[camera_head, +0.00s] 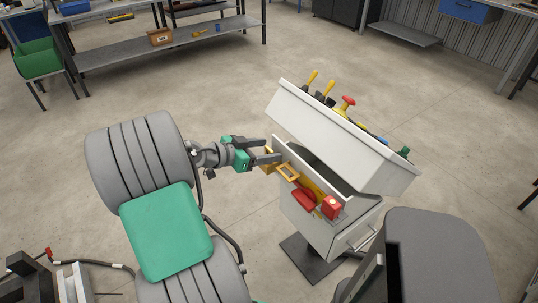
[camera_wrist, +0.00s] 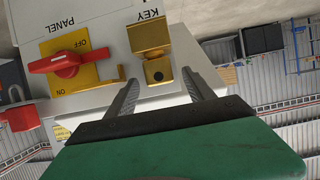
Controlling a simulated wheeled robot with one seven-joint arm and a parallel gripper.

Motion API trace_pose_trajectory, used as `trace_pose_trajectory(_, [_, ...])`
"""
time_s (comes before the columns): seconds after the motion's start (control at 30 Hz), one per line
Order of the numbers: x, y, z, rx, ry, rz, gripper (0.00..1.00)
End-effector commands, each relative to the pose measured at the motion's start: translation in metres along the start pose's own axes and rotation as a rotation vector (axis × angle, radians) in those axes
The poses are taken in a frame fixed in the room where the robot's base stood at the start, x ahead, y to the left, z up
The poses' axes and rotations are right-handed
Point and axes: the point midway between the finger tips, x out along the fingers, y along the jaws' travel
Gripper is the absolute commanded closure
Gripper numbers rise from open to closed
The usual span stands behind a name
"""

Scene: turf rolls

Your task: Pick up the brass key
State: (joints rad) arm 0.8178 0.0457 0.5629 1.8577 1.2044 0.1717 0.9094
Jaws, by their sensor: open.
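The brass key (camera_wrist: 149,36) shows in the wrist view as a blocky brass-coloured piece below the KEY label. A brass part with a dark round spot (camera_wrist: 158,72) adjoins it; I cannot tell where one ends and the other begins. My gripper (camera_wrist: 160,77) is open, with one finger on each side of this brass part. Contact cannot be told. In the head view my gripper (camera_head: 270,152) reaches the left end of the white cabinet's front, by a small brass patch (camera_head: 267,154) partly hidden by the fingers.
On the panel, a red rotary handle (camera_wrist: 67,63) sits on a yellow OFF/ON plate beside the key. A red padlock (camera_head: 332,207) hangs farther along. The white cabinet (camera_head: 340,140) carries yellow levers and a red knob on top. A grey seat (camera_head: 435,250) stands at right.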

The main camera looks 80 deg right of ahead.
Motion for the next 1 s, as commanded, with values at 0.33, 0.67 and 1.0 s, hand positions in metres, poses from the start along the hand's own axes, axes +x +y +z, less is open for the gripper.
trace_pose_trajectory(0.33, [-0.0008,-0.0004,0.0003,-0.001,0.0,-0.001,0.55])
trace_pose_trajectory(0.67, [-0.001,-0.0004,0.0004,-0.001,-0.001,-0.001,0.82])
trace_pose_trajectory(1.0, [-0.0011,-0.0005,0.0002,-0.001,0.0,-0.001,1.0])
